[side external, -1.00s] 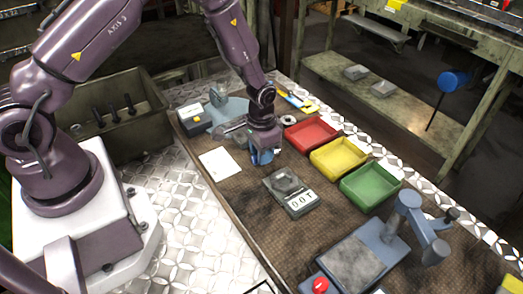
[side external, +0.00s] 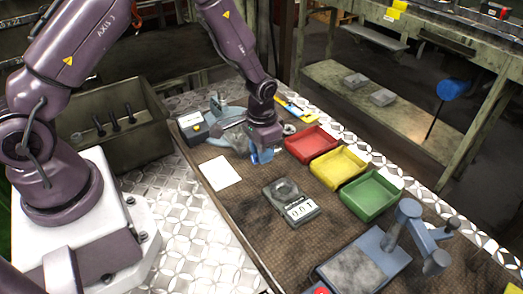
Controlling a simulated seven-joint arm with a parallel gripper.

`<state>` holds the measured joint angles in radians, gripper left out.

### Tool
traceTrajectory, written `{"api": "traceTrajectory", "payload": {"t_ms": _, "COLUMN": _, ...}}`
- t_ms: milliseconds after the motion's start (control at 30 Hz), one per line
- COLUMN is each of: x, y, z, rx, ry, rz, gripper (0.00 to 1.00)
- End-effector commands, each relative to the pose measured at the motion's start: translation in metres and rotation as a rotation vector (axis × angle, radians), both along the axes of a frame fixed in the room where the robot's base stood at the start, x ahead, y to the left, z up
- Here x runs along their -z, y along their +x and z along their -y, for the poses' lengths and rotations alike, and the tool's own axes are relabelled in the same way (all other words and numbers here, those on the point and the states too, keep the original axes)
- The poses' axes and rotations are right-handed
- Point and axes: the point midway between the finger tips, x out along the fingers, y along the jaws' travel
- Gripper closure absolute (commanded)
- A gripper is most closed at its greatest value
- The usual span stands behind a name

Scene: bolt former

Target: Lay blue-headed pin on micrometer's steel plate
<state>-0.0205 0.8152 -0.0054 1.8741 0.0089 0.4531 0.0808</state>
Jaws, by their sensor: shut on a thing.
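My gripper (side external: 263,158) is over the brown mat, between the white sheet and the red bin, pointing down. It is shut on a small blue part, which looks like the head of the blue-headed pin (side external: 262,155). The pin's shank is too small and hidden to make out. A blue-grey device (side external: 230,113) stands just behind and left of my gripper, with a white and yellow box at its left; it looks like the micrometer. Its steel plate cannot be told apart, partly behind my wrist.
Red (side external: 312,143), yellow (side external: 339,167) and green (side external: 371,195) bins line the right. A scale (side external: 291,202) lies in front. A blue press-like device (side external: 352,264) stands lower right. A white sheet (side external: 220,173) lies left. A deep grey bin (side external: 110,120) holds dark pins.

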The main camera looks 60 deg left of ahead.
Motion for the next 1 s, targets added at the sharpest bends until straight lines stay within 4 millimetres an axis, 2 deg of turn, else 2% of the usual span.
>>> {"api": "traceTrajectory", "payload": {"t_ms": 133, "x": -0.004, "y": 0.001, "z": 0.000, "rx": 0.000, "ry": 0.000, "rz": 0.003, "gripper": 1.00}}
{"api": "traceTrajectory", "payload": {"t_ms": 233, "x": -0.018, "y": 0.002, "z": 0.000, "rx": 0.000, "ry": 0.001, "rz": 0.006, "gripper": 1.00}}
{"api": "traceTrajectory", "payload": {"t_ms": 500, "x": -0.085, "y": 0.001, "z": 0.000, "rx": 0.000, "ry": 0.000, "rz": 0.009, "gripper": 1.00}}
{"api": "traceTrajectory", "payload": {"t_ms": 600, "x": -0.103, "y": 0.001, "z": -0.001, "rx": -0.019, "ry": 0.001, "rz": 0.005, "gripper": 1.00}}
{"api": "traceTrajectory", "payload": {"t_ms": 867, "x": -0.099, "y": 0.004, "z": -0.024, "rx": -0.417, "ry": 0.015, "rz": 0.006, "gripper": 1.00}}
{"api": "traceTrajectory", "payload": {"t_ms": 1000, "x": -0.098, "y": 0.006, "z": -0.041, "rx": -0.719, "ry": 0.026, "rz": 0.014, "gripper": 1.00}}
